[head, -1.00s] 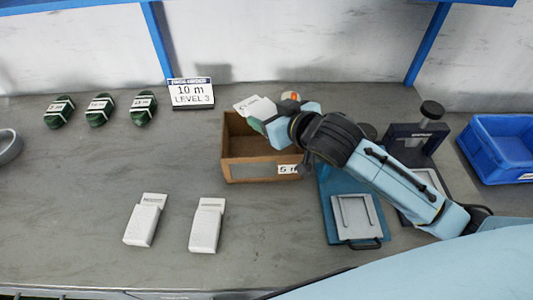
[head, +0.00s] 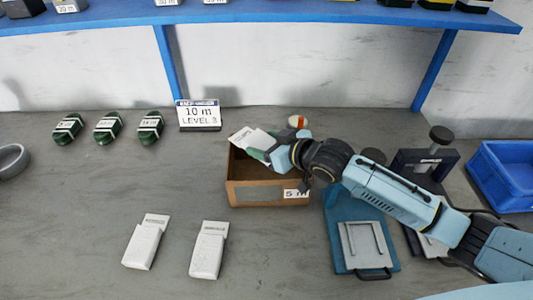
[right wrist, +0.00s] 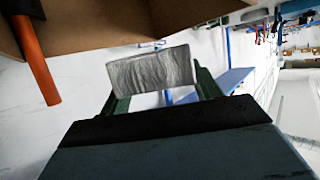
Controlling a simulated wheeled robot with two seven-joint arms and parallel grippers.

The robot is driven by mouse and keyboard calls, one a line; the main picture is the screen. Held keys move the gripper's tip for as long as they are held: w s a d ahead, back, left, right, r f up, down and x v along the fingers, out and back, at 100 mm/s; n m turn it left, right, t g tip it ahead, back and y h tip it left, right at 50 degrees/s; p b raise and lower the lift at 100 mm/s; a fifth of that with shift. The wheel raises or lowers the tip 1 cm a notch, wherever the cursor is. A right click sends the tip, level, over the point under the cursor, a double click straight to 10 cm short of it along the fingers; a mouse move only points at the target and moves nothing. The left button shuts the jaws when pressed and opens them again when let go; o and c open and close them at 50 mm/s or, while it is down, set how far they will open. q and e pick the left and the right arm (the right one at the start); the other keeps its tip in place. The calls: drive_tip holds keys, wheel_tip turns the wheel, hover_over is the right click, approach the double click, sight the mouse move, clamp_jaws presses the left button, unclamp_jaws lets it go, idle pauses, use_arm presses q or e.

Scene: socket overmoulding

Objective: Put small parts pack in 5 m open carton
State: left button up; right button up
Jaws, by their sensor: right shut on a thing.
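The 5 m open carton (head: 262,194) is a brown box with an open top and a "5 m" label on its front. My right gripper (head: 264,150) is over the carton's back part, shut on a white small parts pack (head: 246,137). The pack is tilted at the carton's rim. I cannot tell whether its lower end is inside. In the right wrist view the pack (right wrist: 152,72) shows as a crumpled grey-white block between the green fingers, with a brown carton wall (right wrist: 190,10) above it. Part of the carton's inside is hidden by the gripper. My left gripper is not in view.
Two white packs (head: 147,243) (head: 208,250) lie in front. Several green coils (head: 108,127) and a "10 m" sign (head: 198,115) stand left. A blue fixture (head: 340,255), a dark press (head: 432,160) and a blue bin (head: 505,175) are right. An orange-tipped thing (head: 297,121) is behind the carton.

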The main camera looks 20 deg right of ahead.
wheel_tip(320, 180, down, 3)
drive_tip(key=shift+r, duration=0.1)
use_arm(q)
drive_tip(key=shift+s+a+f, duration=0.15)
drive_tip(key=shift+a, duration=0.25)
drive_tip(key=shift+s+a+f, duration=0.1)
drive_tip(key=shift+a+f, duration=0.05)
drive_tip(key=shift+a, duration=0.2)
use_arm(e)
drive_tip(key=o, duration=1.1)
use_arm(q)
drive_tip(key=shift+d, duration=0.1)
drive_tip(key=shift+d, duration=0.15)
